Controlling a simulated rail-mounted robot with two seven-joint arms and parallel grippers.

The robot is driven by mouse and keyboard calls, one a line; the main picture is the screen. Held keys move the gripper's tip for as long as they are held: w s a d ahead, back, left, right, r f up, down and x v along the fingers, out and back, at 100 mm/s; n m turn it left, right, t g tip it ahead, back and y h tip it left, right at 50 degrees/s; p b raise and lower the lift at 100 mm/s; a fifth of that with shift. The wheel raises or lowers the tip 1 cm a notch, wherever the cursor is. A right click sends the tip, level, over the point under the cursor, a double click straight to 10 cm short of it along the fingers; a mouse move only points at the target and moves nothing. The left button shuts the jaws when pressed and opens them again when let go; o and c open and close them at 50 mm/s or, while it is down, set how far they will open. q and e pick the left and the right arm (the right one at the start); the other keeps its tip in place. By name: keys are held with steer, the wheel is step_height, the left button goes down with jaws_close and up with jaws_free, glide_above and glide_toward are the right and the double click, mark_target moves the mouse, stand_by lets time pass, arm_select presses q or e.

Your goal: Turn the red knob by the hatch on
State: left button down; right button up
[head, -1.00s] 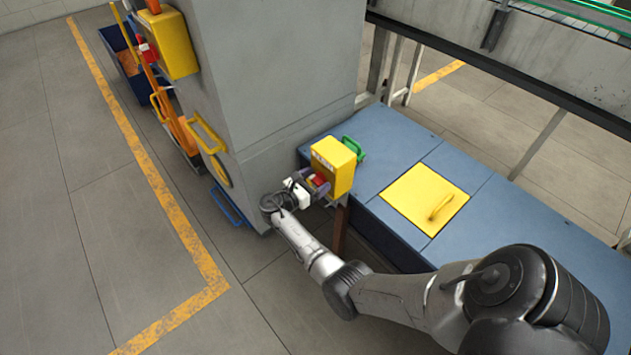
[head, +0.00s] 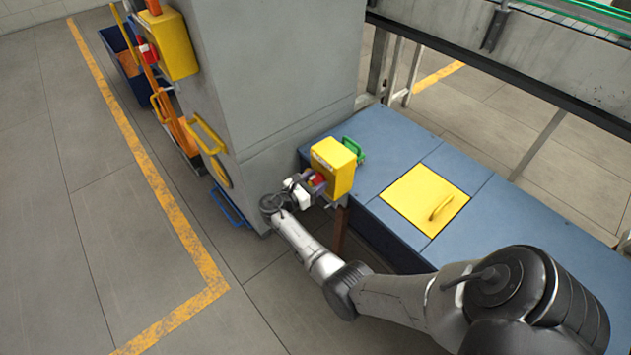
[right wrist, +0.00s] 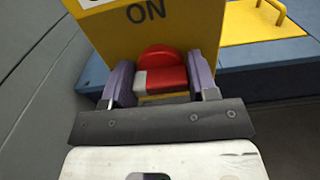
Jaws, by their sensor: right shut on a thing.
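The red knob (right wrist: 165,75) is on the face of a yellow box (head: 333,165) at the corner of the blue bench. In the right wrist view the word ON is on the box above the knob. The knob has a pale patch at its left end. My right gripper (head: 308,185) has its two purple fingers on either side of the knob and is shut on it. The yellow hatch (head: 408,195) with its handle lies flat and closed in the bench top, right of the box. My left gripper is out of view.
The blue bench (head: 385,140) has a green handle (head: 353,149) behind the box. A grey pillar (head: 265,70) stands close to my right gripper. Another yellow box (head: 173,42) hangs on the pillar at the upper left.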

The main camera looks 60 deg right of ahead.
steer(key=m, duration=0.4)
steer(key=shift+s, duration=0.1)
steer(key=m, duration=0.5)
steer(key=shift+f+b, duration=0.1)
steer(key=shift+b, duration=0.2)
steer(key=m+b, duration=0.1)
steer(key=m, duration=0.3)
steer(key=shift+s+a+f, duration=0.1)
steer(key=shift+f, duration=0.05)
steer(key=m+b, duration=0.1)
steer(key=m, duration=0.3)
steer(key=shift+b, duration=0.4)
steer(key=shift+m, duration=0.3)
